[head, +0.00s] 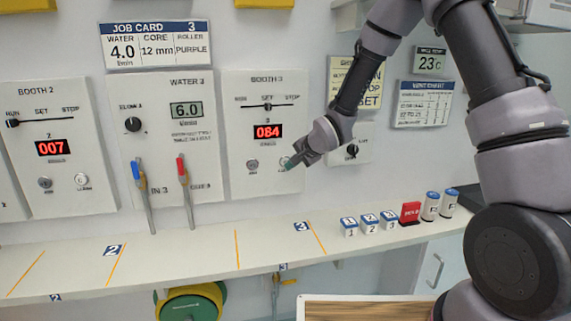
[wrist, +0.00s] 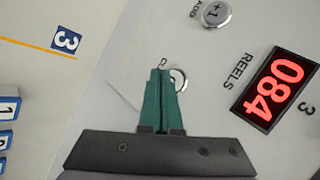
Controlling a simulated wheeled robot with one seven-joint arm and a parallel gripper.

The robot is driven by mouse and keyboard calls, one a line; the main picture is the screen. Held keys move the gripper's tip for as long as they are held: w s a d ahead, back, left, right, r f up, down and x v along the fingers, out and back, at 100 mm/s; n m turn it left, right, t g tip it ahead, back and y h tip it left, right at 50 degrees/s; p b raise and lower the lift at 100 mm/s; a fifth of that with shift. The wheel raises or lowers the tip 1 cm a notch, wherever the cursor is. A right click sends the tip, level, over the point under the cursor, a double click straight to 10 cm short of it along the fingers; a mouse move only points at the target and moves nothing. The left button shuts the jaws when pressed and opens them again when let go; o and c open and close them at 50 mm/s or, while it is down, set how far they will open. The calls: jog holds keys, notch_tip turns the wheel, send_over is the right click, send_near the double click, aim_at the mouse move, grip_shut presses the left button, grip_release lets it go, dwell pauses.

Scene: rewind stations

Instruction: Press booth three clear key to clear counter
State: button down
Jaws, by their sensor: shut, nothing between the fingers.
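The booth 3 panel (head: 236,180) is a pale wall plate with a red counter display (head: 267,131) that reads 084; the display also shows in the wrist view (wrist: 275,92). Below the display is a round silver +1 add key (head: 252,164), which also shows in the wrist view (wrist: 216,14). The clear key (wrist: 181,81) is a round silver key mostly hidden behind my fingertips. My gripper (head: 289,164) is shut and empty, its green fingers (wrist: 161,72) over the clear key. I cannot tell whether they touch it.
The booth 3 slider (head: 267,106) sits above the display. Left are the water 3 panel (head: 140,175) with red and blue levers and the booth 2 panel (head: 20,150) reading 007. Numbered blocks (head: 368,224) and a red block (head: 410,213) stand on the shelf (head: 190,258).

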jog(key=shift+w+a, duration=0.1)
jog(key=shift+w, duration=0.3)
jog(key=shift+w+a, duration=0.1)
jog(key=shift+w, duration=0.25)
dwell(0.8)
jog(key=shift+s, duration=0.1)
jog(key=shift+s+d, duration=0.2)
jog(key=shift+s, duration=0.45)
jog(key=shift+s+d, duration=0.25)
jog(key=shift+s, duration=0.55)
jog(key=shift+s+d, duration=0.2)
jog(key=shift+s, duration=0.6)
jog(key=shift+s+d, duration=0.25)
jog(key=shift+s, duration=0.55)
